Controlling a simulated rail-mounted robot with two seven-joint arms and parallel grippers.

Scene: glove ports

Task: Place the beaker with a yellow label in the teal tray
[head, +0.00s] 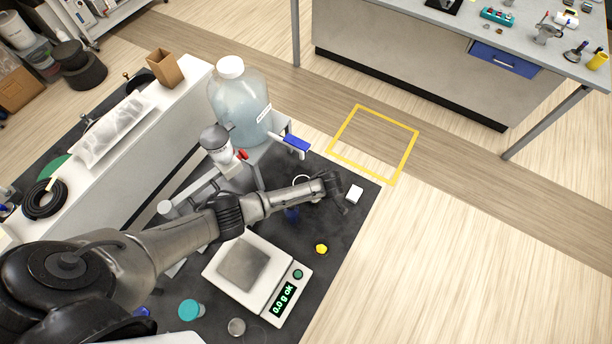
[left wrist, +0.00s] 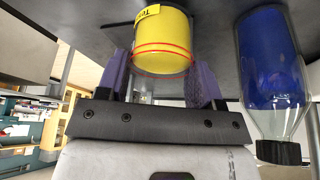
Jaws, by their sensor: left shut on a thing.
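My left gripper (left wrist: 165,85) shows its purple fingers on both sides of a yellow-banded cylindrical vessel, the beaker (left wrist: 162,35), and is shut on it. The beaker has red lines around it and dark print on its yellow label. In the head view my left gripper (head: 338,192) is at the end of the outstretched arm, over the dark bench top; the beaker cannot be made out there. No teal tray is clearly seen; a small teal holder (head: 497,15) stands on the far bench. My right gripper is not in view.
A blue bottle with a black cap (left wrist: 275,75) is right of the gripper in the wrist view. A balance (head: 258,275), a yellow object (head: 321,249), a white block (head: 354,194) and a large jug (head: 238,105) are nearby. A yellow floor outline (head: 410,150) lies beyond the bench.

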